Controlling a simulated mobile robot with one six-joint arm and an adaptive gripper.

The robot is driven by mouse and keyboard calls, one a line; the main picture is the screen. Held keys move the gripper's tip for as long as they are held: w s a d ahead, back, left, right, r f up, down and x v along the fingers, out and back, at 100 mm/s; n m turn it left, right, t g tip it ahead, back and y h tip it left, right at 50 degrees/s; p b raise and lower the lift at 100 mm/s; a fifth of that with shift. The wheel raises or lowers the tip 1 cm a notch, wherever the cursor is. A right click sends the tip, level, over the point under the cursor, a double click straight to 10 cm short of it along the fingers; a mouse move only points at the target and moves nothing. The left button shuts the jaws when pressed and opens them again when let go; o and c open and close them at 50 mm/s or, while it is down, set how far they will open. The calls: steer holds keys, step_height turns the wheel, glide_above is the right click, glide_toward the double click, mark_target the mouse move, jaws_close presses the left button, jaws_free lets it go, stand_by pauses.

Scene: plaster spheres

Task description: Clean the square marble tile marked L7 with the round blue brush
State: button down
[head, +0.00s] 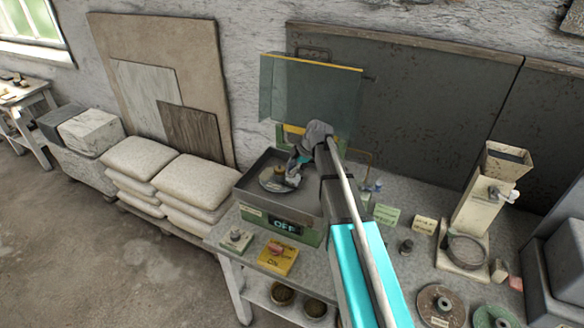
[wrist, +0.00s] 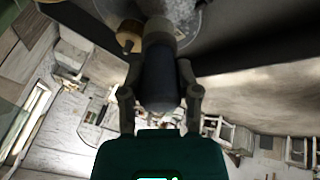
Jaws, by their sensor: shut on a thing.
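My gripper (head: 294,172) is inside the dark open tray (head: 246,188) of a green machine. In the wrist view my gripper (wrist: 159,88) is shut on a dark cylinder (wrist: 160,78) with a grey end collar. The cylinder points toward a round grey disc (wrist: 194,16); I cannot tell whether they touch. The disc (head: 268,184) lies in the tray and has a tan knob (wrist: 129,36) on it. I cannot make out a round blue brush or a square marble tile marked L7. A small blue thing (head: 377,184) stands behind my arm, unclear.
The machine's display (head: 285,225) reads OFF. A tilted clear guard (head: 310,88) stands over the tray's back. A yellow block with a red button (head: 277,255) and a grey switch box (head: 236,240) sit in front. A hopper stand (head: 484,205) and round discs (head: 440,306) are on the right.

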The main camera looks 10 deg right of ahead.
steer(key=shift+w, duration=0.1)
stand_by(0.3)
steer(key=shift+w+d+f+b, duration=0.4)
steer(key=shift+w+d, duration=0.2)
steer(key=shift+w, duration=0.15)
steer(key=shift+f+b, duration=0.3)
steer(key=shift+b, duration=0.05)
stand_by(0.4)
steer(key=shift+w+d, duration=0.2)
steer(key=shift+w, duration=0.1)
stand_by(0.4)
steer(key=shift+w+d, duration=0.15)
stand_by(0.7)
steer(key=shift+s+a, duration=0.35)
steer(key=shift+s, duration=0.15)
steer(key=shift+s, duration=0.1)
